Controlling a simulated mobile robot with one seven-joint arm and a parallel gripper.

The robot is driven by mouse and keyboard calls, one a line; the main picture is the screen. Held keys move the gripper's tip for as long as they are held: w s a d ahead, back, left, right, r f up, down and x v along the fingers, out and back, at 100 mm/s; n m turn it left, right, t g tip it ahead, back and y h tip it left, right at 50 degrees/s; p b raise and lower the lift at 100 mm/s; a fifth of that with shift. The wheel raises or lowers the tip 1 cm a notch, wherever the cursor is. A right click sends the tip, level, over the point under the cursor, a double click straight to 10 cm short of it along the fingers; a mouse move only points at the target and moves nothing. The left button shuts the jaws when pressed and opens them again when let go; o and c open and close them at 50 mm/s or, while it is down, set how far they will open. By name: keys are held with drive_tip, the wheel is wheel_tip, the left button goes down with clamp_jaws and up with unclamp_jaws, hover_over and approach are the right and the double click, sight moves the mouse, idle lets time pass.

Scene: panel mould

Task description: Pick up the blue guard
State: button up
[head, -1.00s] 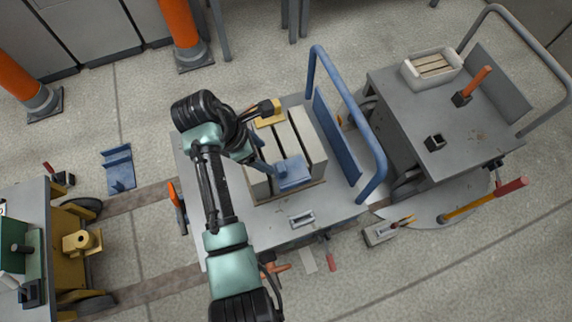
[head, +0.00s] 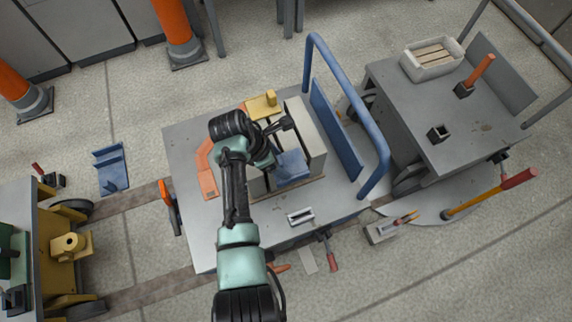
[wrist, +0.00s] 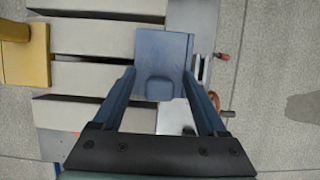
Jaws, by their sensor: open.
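The blue guard (head: 293,167) lies across the near end of the pale blocks on the grey cart. In the wrist view the blue guard (wrist: 162,48) is a flat plate with a raised rounded boss. My gripper (wrist: 159,76) is open and empty. Its two blue-grey fingers are spread to the left and right of the boss, seen from above. I cannot tell how far above the plate the fingertips are. In the head view my gripper (head: 283,145) is over the blocks, and my arm hides part of them.
A yellow guard (head: 262,105) sits on the far end of the blocks. A blue rail (head: 345,100) rises at the cart's right side. A metal handle piece (head: 300,217) lies near the front edge. Another blue bracket (head: 111,170) lies on the floor at left.

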clamp_jaws()
idle(0.3)
